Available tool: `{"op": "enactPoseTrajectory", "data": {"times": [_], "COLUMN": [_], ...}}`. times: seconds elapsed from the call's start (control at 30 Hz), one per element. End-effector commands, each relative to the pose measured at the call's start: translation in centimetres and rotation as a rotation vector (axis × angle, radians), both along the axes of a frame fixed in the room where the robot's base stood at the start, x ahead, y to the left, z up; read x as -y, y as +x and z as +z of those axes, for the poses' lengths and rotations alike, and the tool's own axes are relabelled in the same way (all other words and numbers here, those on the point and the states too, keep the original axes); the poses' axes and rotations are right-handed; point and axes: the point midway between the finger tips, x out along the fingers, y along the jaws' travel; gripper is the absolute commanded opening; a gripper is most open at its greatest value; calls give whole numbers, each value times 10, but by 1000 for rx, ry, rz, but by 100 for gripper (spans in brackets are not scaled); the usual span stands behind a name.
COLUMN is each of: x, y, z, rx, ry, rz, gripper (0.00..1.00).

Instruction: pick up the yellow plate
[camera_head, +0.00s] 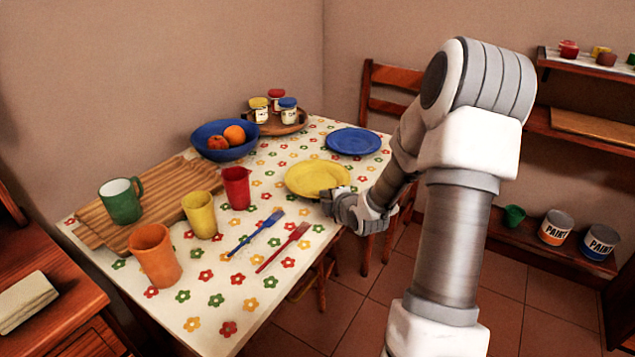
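The yellow plate (316,177) lies on the flowered tablecloth near the table's right edge. My gripper (329,203) is at the plate's near right rim, reaching in from the right side of the table. Its fingertips are small and partly hidden by the gripper's own body. I cannot tell whether it touches the rim or whether the fingers are open or shut. The plate looks flat on the cloth.
A blue plate (353,141) lies just behind the yellow one. A wooden chair (388,92) stands behind my arm.

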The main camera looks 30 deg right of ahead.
Motion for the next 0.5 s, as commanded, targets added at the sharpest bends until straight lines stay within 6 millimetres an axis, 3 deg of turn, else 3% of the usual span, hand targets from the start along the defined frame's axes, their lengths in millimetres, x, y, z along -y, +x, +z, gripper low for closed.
{"op": "enactPoseTrajectory", "data": {"times": [0.1, 0.17, 0.5], "x": [0, 0, 0], "y": [0, 0, -1], "z": [0, 0, 0], "rx": [0, 0, 0], "ry": [0, 0, 0], "rz": [0, 0, 0], "gripper": [11, 0, 0]}}
